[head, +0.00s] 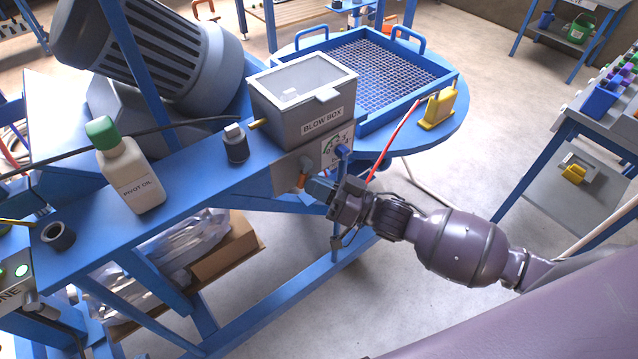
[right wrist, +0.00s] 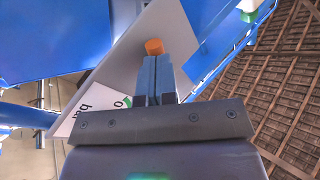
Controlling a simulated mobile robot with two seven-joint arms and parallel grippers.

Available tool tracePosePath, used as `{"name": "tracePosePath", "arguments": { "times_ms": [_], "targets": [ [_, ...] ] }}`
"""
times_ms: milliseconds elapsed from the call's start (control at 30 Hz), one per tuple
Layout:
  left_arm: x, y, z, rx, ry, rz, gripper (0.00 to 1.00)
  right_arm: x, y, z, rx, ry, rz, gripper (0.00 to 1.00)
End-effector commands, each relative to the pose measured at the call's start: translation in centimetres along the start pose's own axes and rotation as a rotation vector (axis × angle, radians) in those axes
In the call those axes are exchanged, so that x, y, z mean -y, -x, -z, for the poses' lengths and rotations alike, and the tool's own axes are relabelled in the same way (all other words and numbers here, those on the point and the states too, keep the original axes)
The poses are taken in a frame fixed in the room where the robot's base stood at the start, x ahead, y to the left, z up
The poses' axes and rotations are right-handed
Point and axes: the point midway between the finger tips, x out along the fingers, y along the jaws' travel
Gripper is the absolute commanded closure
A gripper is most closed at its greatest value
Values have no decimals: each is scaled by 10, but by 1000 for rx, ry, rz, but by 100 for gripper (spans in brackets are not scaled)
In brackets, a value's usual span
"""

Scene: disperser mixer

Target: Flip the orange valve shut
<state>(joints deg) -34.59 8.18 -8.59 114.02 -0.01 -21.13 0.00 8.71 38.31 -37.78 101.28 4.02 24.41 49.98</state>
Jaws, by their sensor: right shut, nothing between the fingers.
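The orange valve (head: 303,180) shows as a small orange piece on the grey panel under the blow box. In the right wrist view the orange valve (right wrist: 154,46) sits just beyond my fingertips, against a pale panel. My right gripper (head: 315,189) reaches in from the right, close beside the valve. Its blue fingers (right wrist: 153,78) are shut together with nothing between them. I cannot tell whether the fingertips touch the valve. The valve's base is partly hidden by the fingers. My left gripper is not in view.
The grey blow box (head: 310,105) stands on the blue bench above the panel. A pivot oil bottle (head: 132,170) stands at left.

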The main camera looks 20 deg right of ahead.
Motion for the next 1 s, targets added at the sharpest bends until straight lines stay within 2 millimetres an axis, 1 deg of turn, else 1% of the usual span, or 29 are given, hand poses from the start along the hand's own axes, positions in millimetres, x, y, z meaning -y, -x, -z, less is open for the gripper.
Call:
{"name": "tracePosePath", "arguments": {
  "times_ms": [100,400,667,1000],
  "targets": [
    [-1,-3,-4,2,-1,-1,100,4,-2,-4,-59,-93,-1,100],
    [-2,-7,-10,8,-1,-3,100,13,-8,-6,-219,-330,-2,100],
    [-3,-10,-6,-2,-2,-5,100,22,-15,-5,-357,-536,-1,100],
    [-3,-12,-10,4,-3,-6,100,32,-21,0,-526,-786,-1,100]
  ]
}}
